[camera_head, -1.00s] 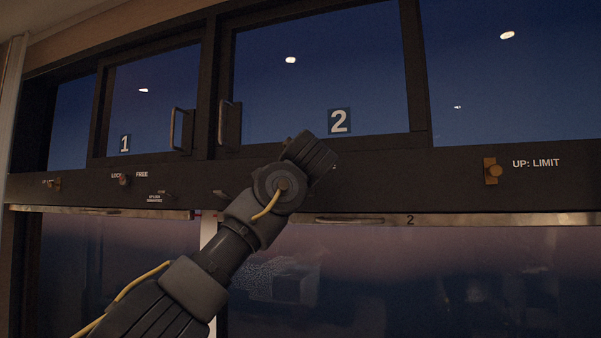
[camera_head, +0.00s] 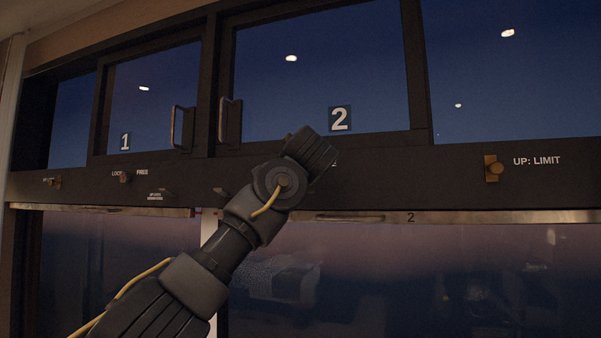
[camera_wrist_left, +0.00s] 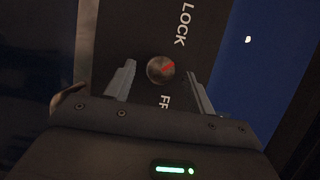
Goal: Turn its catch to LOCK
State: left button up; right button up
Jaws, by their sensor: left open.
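The catch is a round metal knob (camera_wrist_left: 161,69) with a red mark in the left wrist view. It sits on a dark panel between the word LOCK (camera_wrist_left: 185,24) and a partly hidden word that begins with FR (camera_wrist_left: 165,101). The red mark lies slanted. My left gripper (camera_wrist_left: 160,72) is open, with one finger on each side of the knob; I cannot tell whether either finger touches it. In the head view my left arm reaches up to the dark rail (camera_head: 420,185) below window 2 (camera_head: 320,75), and hides this knob and the fingers. My right gripper is not in view.
Another red-marked knob (camera_head: 124,178) with LOCK and FREE labels is on the rail below window 1 (camera_head: 150,95). A brass stop (camera_head: 492,169) labelled UP: LIMIT is at right. Two upright handles (camera_head: 183,128) (camera_head: 228,122) stick out above the rail.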

pick_arm(q)
jog(key=s+d+b, duration=0.1)
jog(key=s+b, duration=0.5)
jog(key=s, duration=0.4)
jog(key=shift+s+d, duration=0.15)
jog(key=shift+s, duration=0.1)
